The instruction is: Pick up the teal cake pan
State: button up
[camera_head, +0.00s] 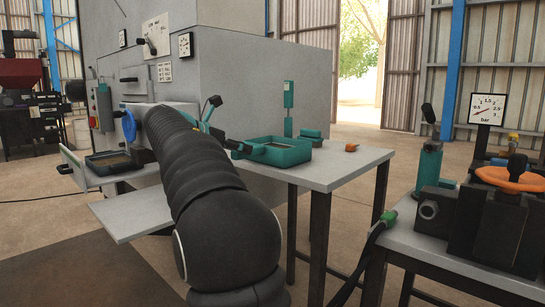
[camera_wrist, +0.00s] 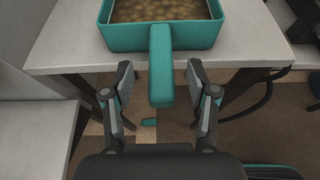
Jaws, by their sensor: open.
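The teal cake pan (camera_head: 282,152) sits on the light grey table in the head view, a rectangular pan with a handle at its left side. In the wrist view the pan (camera_wrist: 115,37) is at the top, filled with a brown, lumpy content. Its thick teal handle points towards me over the table edge. My gripper (camera_wrist: 160,80) is open, with one finger on each side of the handle and a visible gap on both sides. In the head view my arm hides most of the gripper.
The table (camera_head: 345,165) also holds a teal upright post (camera_head: 288,108) and a small orange item (camera_head: 352,147). A right-hand bench (camera_head: 430,245) carries a press and a gauge (camera_head: 487,108).

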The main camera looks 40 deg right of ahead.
aim_at(265, 153)
jog(key=shift+b+x, duration=0.45)
jog(key=shift+x, duration=2.2)
jog(key=shift+r, duration=0.2)
grip_shut()
